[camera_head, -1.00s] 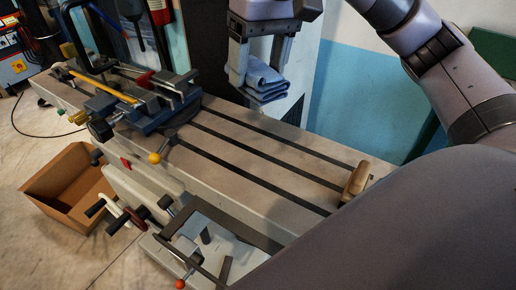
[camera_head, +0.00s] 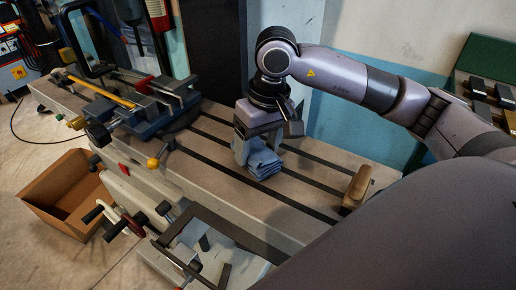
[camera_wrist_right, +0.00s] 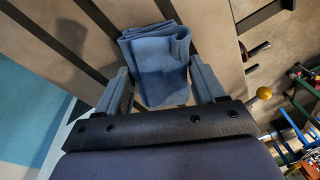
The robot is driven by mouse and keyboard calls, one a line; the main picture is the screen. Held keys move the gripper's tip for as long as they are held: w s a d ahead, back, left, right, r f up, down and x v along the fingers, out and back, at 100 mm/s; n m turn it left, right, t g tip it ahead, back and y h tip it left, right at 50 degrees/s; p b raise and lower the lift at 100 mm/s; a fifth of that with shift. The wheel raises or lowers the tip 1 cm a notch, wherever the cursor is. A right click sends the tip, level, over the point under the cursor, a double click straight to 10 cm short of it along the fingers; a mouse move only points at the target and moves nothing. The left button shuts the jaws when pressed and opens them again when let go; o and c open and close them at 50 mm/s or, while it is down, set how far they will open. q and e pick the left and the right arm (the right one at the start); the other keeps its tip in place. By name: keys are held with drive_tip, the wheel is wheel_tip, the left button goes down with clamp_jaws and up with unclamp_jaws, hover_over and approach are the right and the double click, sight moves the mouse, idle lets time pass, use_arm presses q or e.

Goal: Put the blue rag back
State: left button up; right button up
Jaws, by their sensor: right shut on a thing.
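The blue rag (camera_head: 265,164) is a folded, layered bundle at the slotted machine table (camera_head: 215,160), right of the vise. In the head view its underside appears at or just above the table top; contact is hard to tell. My right gripper (camera_head: 258,150) points down from above and is shut on the rag. In the right wrist view, the rag (camera_wrist_right: 160,58) sits between the two fingers of the right gripper (camera_wrist_right: 161,85), sticking out past their tips. My left gripper is not in view.
A blue vise (camera_head: 150,105) with a yellow-handled tool stands on the table's left. A wooden-handled brush (camera_head: 356,187) lies at its right end. A cardboard box (camera_head: 65,190) is on the floor at left. A green case (camera_head: 485,75) is at upper right.

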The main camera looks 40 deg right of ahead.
sight(267, 150)
drive_tip(key=shift+f, duration=0.7)
drive_tip(key=o, duration=0.9)
drive_tip(key=shift+o, duration=0.2)
drive_tip(key=shift+r, duration=0.1)
wheel_tip(267, 150, up, 12)
drive_tip(key=s+d, duration=0.1)
drive_tip(key=shift+d, duration=0.15)
drive_tip(key=shift+s, duration=0.1)
